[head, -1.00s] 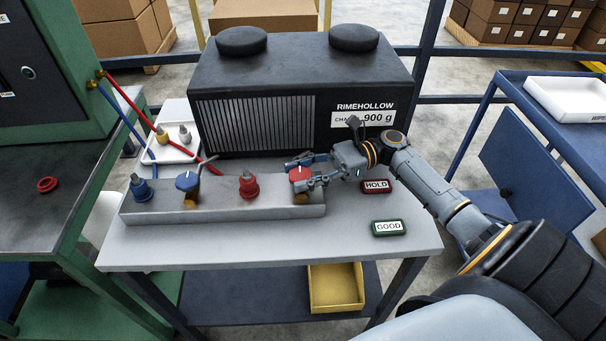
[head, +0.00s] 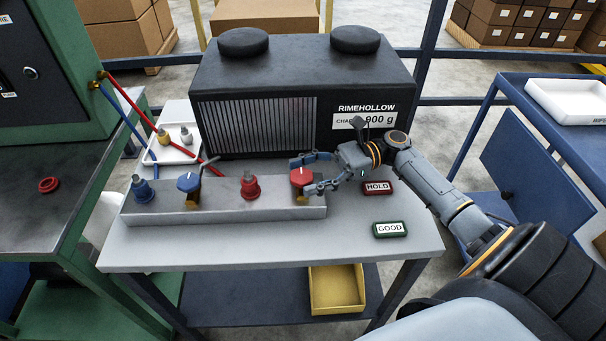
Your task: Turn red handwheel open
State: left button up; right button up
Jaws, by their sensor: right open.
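The red handwheel (head: 301,176) sits on a brass stem at the right end of the grey manifold block (head: 225,209). It has a white line on its top. My right gripper (head: 305,173) comes in from the right with its fingers apart, one behind the handwheel and one in front of its right side. I cannot tell whether the fingers touch it. My left gripper is not in view.
On the same block are a red fitting (head: 250,187), a blue handwheel (head: 188,182) and a blue fitting (head: 142,188). The black Rimehollow unit (head: 300,95) stands close behind. The HOLD sign (head: 378,187) and GOOD sign (head: 390,229) lie on the right tabletop.

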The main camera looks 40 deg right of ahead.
jog(key=v, duration=1.1)
jog(key=shift+d, duration=0.1)
